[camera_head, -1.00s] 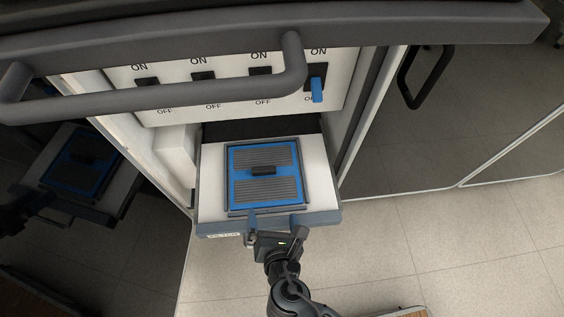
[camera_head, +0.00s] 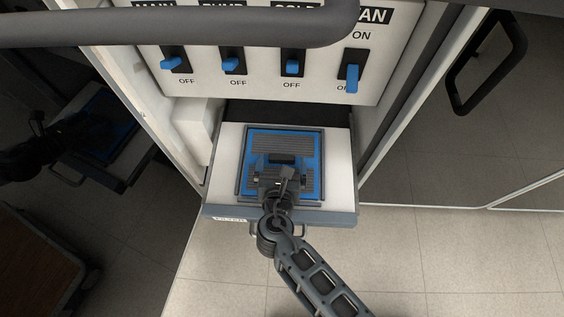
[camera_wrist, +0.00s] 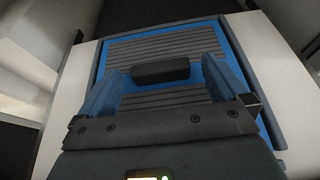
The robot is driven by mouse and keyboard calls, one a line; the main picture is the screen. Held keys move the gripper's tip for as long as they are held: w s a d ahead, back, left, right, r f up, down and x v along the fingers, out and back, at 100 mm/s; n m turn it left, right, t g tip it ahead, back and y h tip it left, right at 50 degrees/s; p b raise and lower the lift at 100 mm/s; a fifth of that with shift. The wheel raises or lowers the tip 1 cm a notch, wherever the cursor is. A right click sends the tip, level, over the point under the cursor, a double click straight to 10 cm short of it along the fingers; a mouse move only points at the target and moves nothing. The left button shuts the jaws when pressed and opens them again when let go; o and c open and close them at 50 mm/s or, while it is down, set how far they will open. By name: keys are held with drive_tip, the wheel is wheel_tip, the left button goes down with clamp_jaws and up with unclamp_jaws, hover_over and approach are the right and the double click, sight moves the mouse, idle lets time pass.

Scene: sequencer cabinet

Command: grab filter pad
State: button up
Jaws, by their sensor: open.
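The filter pad (camera_head: 262,143) is a blue square frame with grey ribbed panels and a dark raised handle (camera_head: 282,159) across its middle. It lies in the pulled-out white drawer (camera_head: 338,165). My gripper (camera_head: 282,170) is over the near half of the pad, just in front of the handle. In the wrist view, the filter pad (camera_wrist: 165,47) fills the middle, and the dark handle (camera_wrist: 160,69) lies between and slightly beyond the two blue fingers of my open gripper (camera_wrist: 160,82). Nothing is held. The gripper's body hides the near edge of the pad.
A switch panel (camera_head: 270,75) with several blue levers stands above the drawer. A thick grey bar (camera_head: 180,27) crosses in front of it. A dark handle (camera_head: 487,65) is on the cabinet at right. The floor (camera_head: 450,250) in front is clear.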

drive_tip(key=shift+w+f, duration=0.15)
drive_tip(key=shift+w, duration=0.15)
drive_tip(key=c, duration=1.1)
